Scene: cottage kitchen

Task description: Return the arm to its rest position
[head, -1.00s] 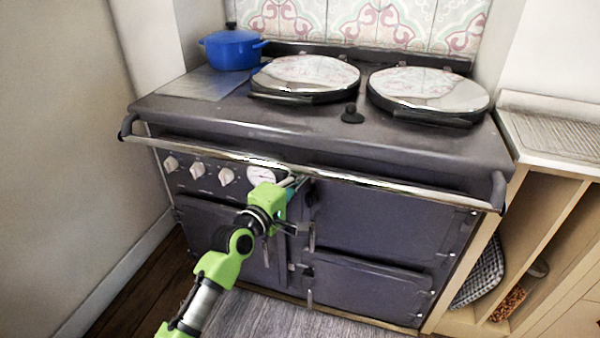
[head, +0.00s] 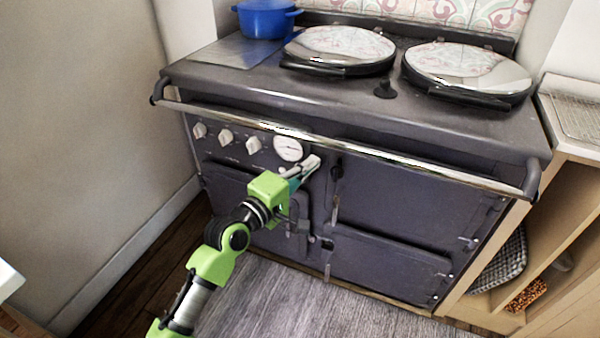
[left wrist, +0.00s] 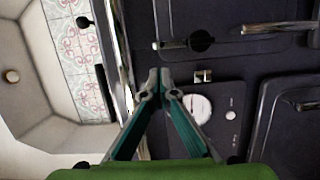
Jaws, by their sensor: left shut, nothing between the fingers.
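My left arm comes in from the bottom left of the head view, green and black. Its left gripper (head: 309,165) is shut and empty, pointing at the stove front just below the chrome rail and beside the round dial. In the left wrist view the gripper's fingertips (left wrist: 158,84) meet in front of the stove front, with the white dial (left wrist: 197,108) just to the right of them. Whether the tips touch the stove I cannot tell. My right gripper is not in view.
The dark stove (head: 390,215) has a chrome rail (head: 350,150) along its front. A blue pot (head: 265,20) stands on top at the left, beside two round lids. Wooden shelving (head: 560,215) adjoins on the right. Grey floor (head: 290,300) is clear in front.

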